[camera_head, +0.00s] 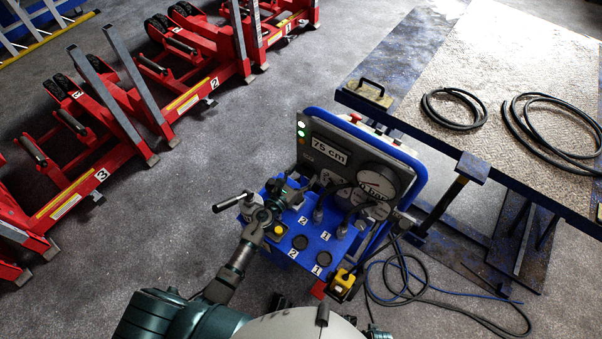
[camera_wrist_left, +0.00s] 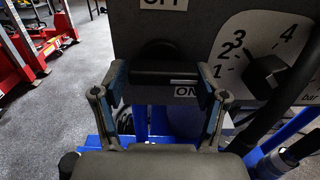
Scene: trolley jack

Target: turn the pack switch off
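The pack switch (camera_wrist_left: 165,74) is a dark handle on the grey panel in the left wrist view. An OFF label (camera_wrist_left: 164,4) sits above it and an ON label (camera_wrist_left: 186,92) just below. My left gripper (camera_wrist_left: 163,84) is open, with one finger at each side of the handle; I cannot tell whether they touch it. In the head view my left gripper (camera_head: 300,188) reaches to the panel of the blue control stand (camera_head: 325,238) and hides the switch. My right gripper is not in view.
A numbered selector knob (camera_wrist_left: 267,75) is right of the switch. The stand carries a gauge (camera_head: 376,184), a "75 cm" display (camera_head: 329,151) and a yellow button box (camera_head: 343,281). Red trolley jacks (camera_head: 180,75) stand at left, a platform (camera_head: 470,60) at right. Cables (camera_head: 425,300) lie on the floor.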

